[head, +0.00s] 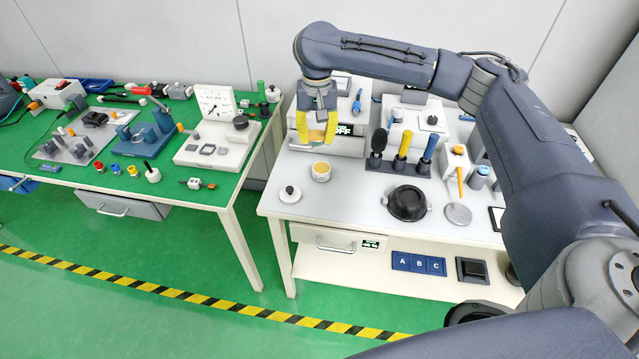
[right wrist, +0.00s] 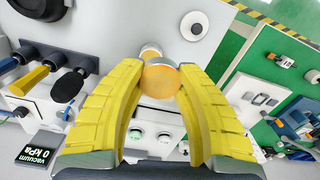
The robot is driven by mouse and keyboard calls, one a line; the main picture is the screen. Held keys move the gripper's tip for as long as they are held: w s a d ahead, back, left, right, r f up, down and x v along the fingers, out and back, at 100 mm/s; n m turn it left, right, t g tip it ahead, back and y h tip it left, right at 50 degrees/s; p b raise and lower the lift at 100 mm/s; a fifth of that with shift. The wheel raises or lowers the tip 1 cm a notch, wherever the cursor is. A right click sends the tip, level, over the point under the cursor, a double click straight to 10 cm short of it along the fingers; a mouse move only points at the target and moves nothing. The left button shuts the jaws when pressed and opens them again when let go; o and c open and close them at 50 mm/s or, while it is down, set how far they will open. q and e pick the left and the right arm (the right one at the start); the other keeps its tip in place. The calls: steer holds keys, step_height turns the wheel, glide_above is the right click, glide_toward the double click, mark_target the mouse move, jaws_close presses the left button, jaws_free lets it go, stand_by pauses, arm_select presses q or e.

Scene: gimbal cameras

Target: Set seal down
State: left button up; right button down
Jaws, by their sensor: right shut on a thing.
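My right gripper (head: 316,135), with yellow fingers, is above the back left of the white table. In the right wrist view, its fingertips (right wrist: 161,80) are closed on a round, flat orange disc, which I take to be the seal (right wrist: 160,82). In the head view the fingers partly hide the seal (head: 316,136). A small round container with a yellowish top (head: 321,172) stands on the table just in front of and below the gripper. In the right wrist view its pale rim (right wrist: 151,50) shows partly behind the seal. My left gripper is not in view.
A white knobbed lid (head: 290,194) lies near the left table edge. A black round pot (head: 407,204) and a grey disc (head: 458,214) are to the right. Upright handled tools (head: 403,150) stand behind. A white box with a display (head: 344,130) is close to the gripper.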

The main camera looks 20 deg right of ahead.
mark_target(318, 190)
steer(key=f, duration=1.9)
steer(key=shift+d+f, duration=0.2)
steer(key=shift+f, duration=0.2)
steer(key=shift+f, duration=0.1)
steer(key=c, duration=1)
jaws_free()
steer(key=shift+f, duration=0.1)
steer(key=shift+o, duration=0.2)
step_height(318, 190, up, 12)
steer(key=shift+r, duration=0.15)
steer(key=shift+c, duration=0.3)
